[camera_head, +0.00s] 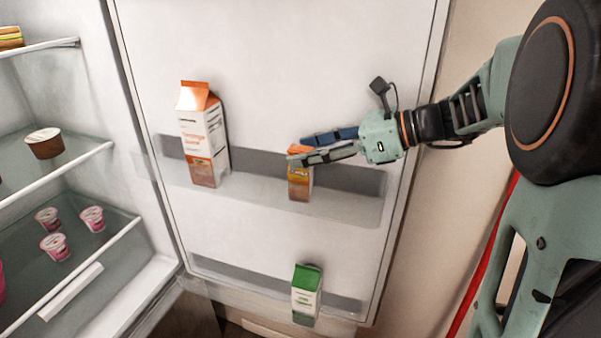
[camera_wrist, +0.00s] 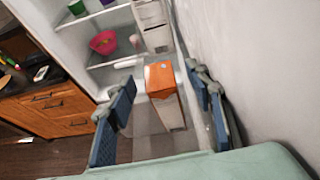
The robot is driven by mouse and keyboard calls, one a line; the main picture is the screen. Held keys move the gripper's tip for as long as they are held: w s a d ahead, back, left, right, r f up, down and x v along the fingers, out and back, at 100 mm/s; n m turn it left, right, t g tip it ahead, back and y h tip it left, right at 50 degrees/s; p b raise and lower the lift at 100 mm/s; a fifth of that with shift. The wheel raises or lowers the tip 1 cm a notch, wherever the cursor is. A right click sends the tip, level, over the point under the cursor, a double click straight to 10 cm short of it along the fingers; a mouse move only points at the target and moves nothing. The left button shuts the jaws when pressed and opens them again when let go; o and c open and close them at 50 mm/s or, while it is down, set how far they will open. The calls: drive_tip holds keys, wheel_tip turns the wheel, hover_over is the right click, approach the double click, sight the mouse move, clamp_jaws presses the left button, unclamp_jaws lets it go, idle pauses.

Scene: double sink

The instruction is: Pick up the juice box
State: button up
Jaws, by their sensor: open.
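The juice box (camera_head: 300,186) is a small carton with an orange top, standing upright in the upper door shelf (camera_head: 355,209). My gripper (camera_head: 298,150) reaches in from the right at the height of its top. Its near finger passes across the front of the carton's upper part and hides some of it; the other finger is farther back, toward the door. In the wrist view the orange-topped carton (camera_wrist: 161,80) shows between the two spread fingers, with gaps on both sides. My gripper is open and holds nothing.
A taller orange-and-white carton (camera_head: 205,140) stands left in the same door shelf. A green-and-white carton (camera_head: 306,294) stands in the lower door shelf. Fridge shelves at left hold several pink cups (camera_head: 56,246) and a brown tub (camera_head: 44,143). The door panel (camera_head: 280,70) lies close behind the fingers.

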drive_tip(key=shift+x, duration=0.9)
clamp_jaws()
